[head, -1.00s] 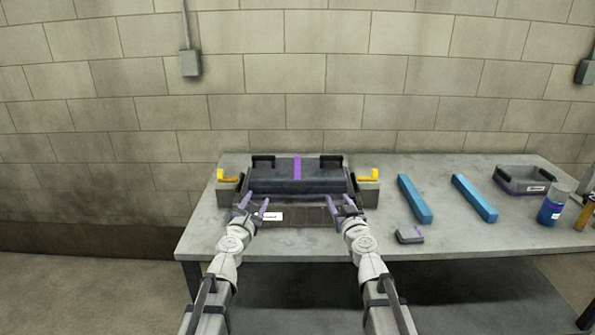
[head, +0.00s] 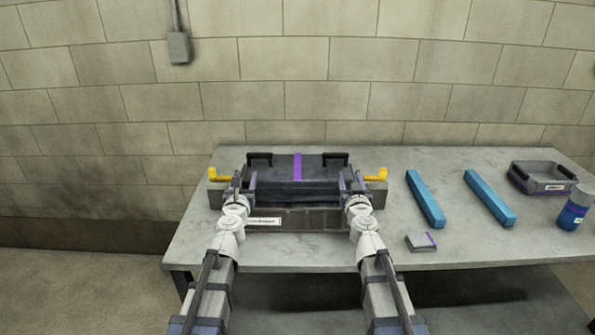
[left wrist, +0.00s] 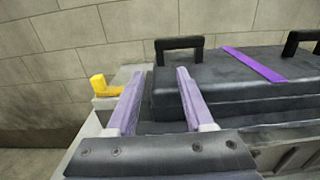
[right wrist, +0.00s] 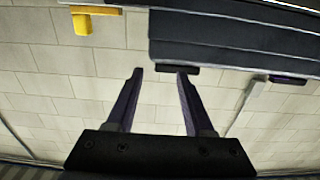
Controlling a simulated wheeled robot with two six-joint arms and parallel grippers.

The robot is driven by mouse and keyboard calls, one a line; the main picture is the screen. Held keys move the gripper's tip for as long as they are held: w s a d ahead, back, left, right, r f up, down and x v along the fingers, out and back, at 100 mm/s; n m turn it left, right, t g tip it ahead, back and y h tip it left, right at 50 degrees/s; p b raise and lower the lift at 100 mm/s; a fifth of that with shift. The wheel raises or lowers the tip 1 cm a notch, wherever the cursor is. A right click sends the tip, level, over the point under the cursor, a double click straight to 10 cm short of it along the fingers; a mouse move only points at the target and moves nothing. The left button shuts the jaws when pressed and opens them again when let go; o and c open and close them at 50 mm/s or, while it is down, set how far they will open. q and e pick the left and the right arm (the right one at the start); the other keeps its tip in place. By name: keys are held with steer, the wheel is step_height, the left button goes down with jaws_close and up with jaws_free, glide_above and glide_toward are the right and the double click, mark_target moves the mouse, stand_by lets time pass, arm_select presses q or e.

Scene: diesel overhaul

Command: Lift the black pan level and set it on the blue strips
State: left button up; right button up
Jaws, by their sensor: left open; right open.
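The black pan (head: 275,170) has a purple stripe and two black handles along its far edge. It sits on a grey block with a white label (head: 264,221). My left gripper (head: 244,184) is open at the pan's left end; in the left wrist view its lilac fingers (left wrist: 158,95) point toward the pan's left edge. My right gripper (head: 352,184) is open at the pan's right end; its fingers (right wrist: 160,72) show empty in the right wrist view. Contact with the pan cannot be told. Two blue strips (head: 425,199) (head: 489,198) lie apart on the table, right of the pan.
Yellow pieces (head: 218,175) (head: 377,175) stand at both ends of the block. A small grey part (head: 420,243) lies before the strips. A tray (head: 542,177) and a blue bottle (head: 573,212) are at the far right. The table (head: 455,165) is bare between strips.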

mark_target(249, 162)
arm_select(q)
steer(key=shift+w, duration=0.1)
arm_select(e)
steer(key=shift+w, duration=0.1)
arm_select(q)
steer(key=w, duration=0.7)
steer(key=shift+w, duration=0.35)
arm_select(e)
steer(key=w, duration=0.7)
steer(key=shift+w, duration=0.35)
arm_select(q)
steer(key=shift+s, duration=0.1)
steer(key=shift+c, duration=0.2)
arm_select(e)
steer(key=shift+s, duration=0.1)
steer(key=shift+c, duration=0.2)
arm_select(q)
jaws_close()
arm_select(e)
jaws_close()
